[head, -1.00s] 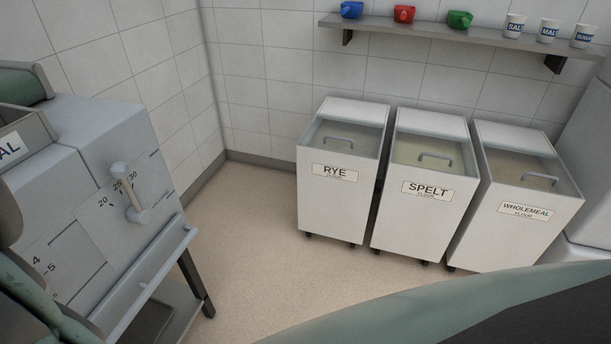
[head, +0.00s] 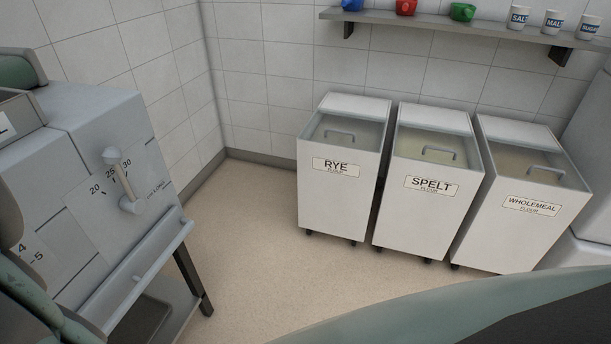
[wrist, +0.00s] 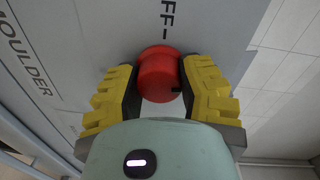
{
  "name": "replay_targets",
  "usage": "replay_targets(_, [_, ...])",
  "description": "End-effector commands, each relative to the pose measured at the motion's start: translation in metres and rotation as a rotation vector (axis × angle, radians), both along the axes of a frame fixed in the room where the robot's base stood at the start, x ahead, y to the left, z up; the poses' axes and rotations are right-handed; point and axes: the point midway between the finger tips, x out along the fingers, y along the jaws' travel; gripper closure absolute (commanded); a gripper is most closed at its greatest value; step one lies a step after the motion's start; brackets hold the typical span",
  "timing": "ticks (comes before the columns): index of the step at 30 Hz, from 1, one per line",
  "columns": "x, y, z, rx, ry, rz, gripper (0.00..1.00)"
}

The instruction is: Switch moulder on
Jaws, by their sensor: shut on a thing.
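In the wrist view a red round knob (wrist: 160,76) sits on a grey panel (wrist: 120,25). The panel is lettered MOULDER at the left, and letters reading "FF" with a line stand beyond the knob. My gripper (wrist: 161,88) has its yellow ribbed fingers on both sides of the knob and is shut on it. A small dark mark shows on the knob's lower right side. The head view shows a grey machine (head: 75,150) at the left with a lever (head: 122,180) beside a number scale. The knob and my gripper are not visible in the head view.
Flour bins marked RYE (head: 335,210), SPELT (head: 420,220) and WHOLEMEAL (head: 515,230) stand along the back wall. A shelf (head: 440,28) above holds coloured scoops and labelled pots. The floor (head: 245,220) between machine and bins is clear.

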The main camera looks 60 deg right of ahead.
Motion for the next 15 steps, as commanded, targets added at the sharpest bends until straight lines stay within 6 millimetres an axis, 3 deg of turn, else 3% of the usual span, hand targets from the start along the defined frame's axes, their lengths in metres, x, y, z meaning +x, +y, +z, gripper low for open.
replay_targets(15, [-0.0003,0.0007,-0.0033,0.095,0.036,0.004,0.97])
